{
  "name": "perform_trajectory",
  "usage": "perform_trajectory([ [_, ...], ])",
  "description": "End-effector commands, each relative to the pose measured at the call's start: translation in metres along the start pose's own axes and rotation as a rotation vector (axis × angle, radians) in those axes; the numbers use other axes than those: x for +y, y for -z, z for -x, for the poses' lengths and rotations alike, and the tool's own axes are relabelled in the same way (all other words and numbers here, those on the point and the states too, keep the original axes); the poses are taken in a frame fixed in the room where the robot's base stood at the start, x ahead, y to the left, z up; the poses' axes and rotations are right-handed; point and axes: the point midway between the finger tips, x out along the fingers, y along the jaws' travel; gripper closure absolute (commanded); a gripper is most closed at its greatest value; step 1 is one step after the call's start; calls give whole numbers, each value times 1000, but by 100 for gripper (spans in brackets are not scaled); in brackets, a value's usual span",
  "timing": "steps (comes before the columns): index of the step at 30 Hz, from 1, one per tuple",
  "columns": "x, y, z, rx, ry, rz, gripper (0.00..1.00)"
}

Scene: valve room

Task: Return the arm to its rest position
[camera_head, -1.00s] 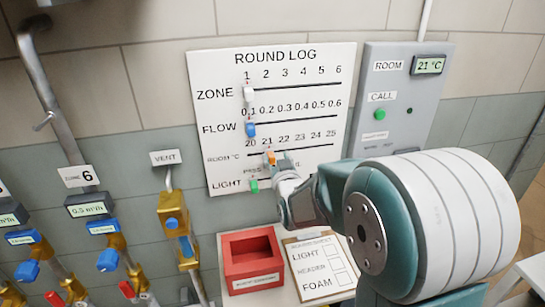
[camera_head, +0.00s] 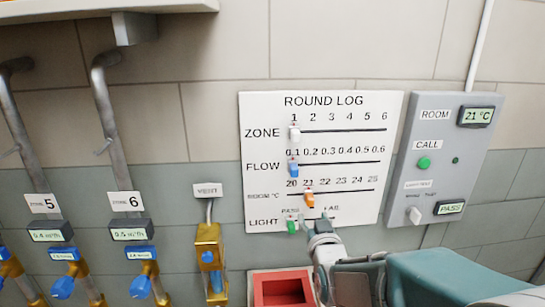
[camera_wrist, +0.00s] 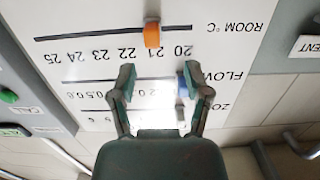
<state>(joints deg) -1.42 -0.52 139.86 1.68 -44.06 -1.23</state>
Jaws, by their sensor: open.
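My gripper (camera_head: 320,226) is in front of the lower edge of the white ROUND LOG board (camera_head: 388,130) in the head view, low and right of the orange slider. In the wrist view, where the board appears upside down, my gripper (camera_wrist: 158,75) has its two fingers apart with nothing between them. The orange ROOM °C slider (camera_head: 309,200) sits at 21; it also shows beyond the fingertips in the wrist view (camera_wrist: 152,35). My arm runs to the lower right of the head view.
The white ZONE slider (camera_head: 295,133), blue FLOW slider (camera_head: 293,168) and green LIGHT slider (camera_head: 292,227) stand at the board's left. A grey ROOM panel (camera_head: 440,185) is to the right. A red tray (camera_head: 262,296) lies below; pipes and valves stand left.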

Motion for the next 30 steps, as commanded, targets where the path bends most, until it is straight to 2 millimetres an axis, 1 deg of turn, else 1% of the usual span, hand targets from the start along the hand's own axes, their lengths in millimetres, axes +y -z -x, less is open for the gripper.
perform_trajectory([
  [1,1,3,5,-27,0,-1,37],
  [8,3,2,30,-187,3,-4,37],
  [14,3,0,58,-325,6,-4,37],
  [23,4,-7,110,-533,7,-4,37],
  [30,5,-12,160,-698,5,-4,37],
])
